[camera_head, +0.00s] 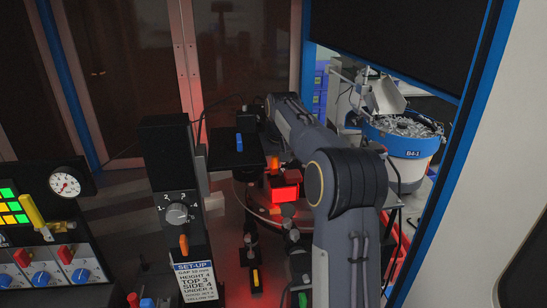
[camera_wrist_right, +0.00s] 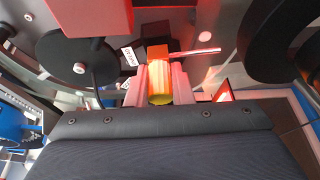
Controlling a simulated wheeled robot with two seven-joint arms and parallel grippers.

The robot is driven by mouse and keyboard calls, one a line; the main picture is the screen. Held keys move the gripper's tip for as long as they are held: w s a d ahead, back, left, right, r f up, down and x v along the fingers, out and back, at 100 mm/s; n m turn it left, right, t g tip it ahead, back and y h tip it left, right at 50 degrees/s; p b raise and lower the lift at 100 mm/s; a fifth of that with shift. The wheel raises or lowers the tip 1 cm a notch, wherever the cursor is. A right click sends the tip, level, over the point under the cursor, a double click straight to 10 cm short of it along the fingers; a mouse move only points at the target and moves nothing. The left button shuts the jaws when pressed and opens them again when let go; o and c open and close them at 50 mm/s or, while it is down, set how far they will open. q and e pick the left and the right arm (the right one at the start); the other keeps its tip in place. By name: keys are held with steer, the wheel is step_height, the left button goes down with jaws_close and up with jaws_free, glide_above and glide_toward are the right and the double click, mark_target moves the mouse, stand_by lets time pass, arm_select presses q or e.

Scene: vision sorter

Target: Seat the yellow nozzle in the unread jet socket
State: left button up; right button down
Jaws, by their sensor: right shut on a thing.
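The yellow nozzle (camera_wrist_right: 160,96) shows in the right wrist view, lit orange-red, between the two fingers of my right gripper (camera_wrist_right: 160,78). The gripper is shut on it. An orange block (camera_wrist_right: 158,52) shows just beyond the nozzle, with a thin pale rod pointing right from it; I cannot tell whether they touch the nozzle. In the head view my right arm reaches up the middle and its fingers are hard to make out. I cannot pick out the unread jet socket in either view. My left gripper is not in view.
A SET-UP post (camera_head: 178,190) with a dial stands left of the arm. A red lit box (camera_head: 285,190) sits by the round machine table. A blue parts bowl (camera_head: 405,140) is at right. A black disc (camera_wrist_right: 75,60) and red block (camera_wrist_right: 85,16) lie close in the wrist view.

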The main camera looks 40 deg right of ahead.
steer(key=shift+f+p, duration=0.15)
steer(key=shift+p, duration=0.2)
stand_by(1.1)
steer(key=shift+f+b, duration=0.6)
steer(key=shift+f, duration=0.25)
stand_by(0.4)
steer(key=c, duration=1.2)
jaws_free()
steer(key=shift+o, duration=0.3)
steer(key=shift+o, duration=1.2)
